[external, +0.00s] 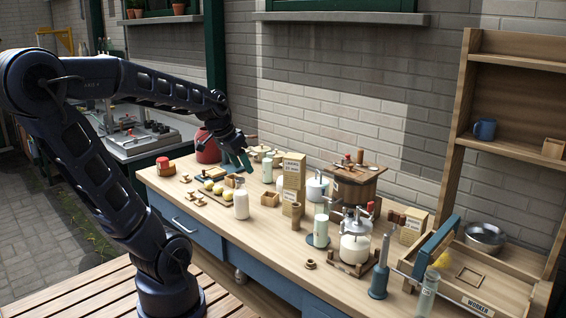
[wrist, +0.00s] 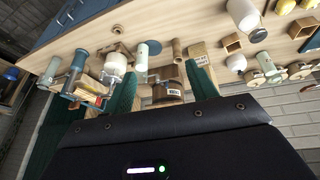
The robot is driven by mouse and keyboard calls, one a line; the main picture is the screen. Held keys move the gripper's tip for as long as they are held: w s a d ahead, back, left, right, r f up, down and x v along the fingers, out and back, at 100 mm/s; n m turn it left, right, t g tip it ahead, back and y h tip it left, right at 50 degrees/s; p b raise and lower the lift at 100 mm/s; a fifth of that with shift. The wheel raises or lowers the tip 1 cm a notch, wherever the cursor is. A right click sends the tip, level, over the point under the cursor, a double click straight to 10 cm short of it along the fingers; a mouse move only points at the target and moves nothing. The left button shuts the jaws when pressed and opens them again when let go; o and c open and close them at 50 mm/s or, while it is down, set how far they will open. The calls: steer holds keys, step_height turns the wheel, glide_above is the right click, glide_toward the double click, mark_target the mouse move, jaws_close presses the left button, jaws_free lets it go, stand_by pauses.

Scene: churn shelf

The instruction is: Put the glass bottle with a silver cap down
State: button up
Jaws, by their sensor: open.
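A milk-white glass bottle (external: 241,204) with a pale cap stands upright near the front edge of the workbench; it also shows in the wrist view (wrist: 243,14). It looks like the task's bottle, but the cap's silver colour is too small to confirm. Slimmer pale bottles with greenish tops stand farther back (external: 267,172) and at mid-bench (external: 321,231). My gripper (external: 240,160) is above the back left of the bench, beyond the white bottle and apart from it. Its green fingers are spread in the wrist view (wrist: 163,64), with nothing held between them.
A carton (external: 293,178), a large glass jar (external: 354,245) and a wooden churn (external: 356,185) crowd the middle. A wooden tray (external: 485,300) and shelf (external: 515,50) stand at the right. A red pot (external: 207,147) is near my gripper. Bare wood lies along the front edge.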

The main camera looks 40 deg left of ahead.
steer(key=s+d+r+n+y, duration=0.1)
steer(key=s+d+r, duration=0.1)
steer(key=s, duration=0.6)
steer(key=shift+d+n+y, duration=0.3)
steer(key=shift+d, duration=0.5)
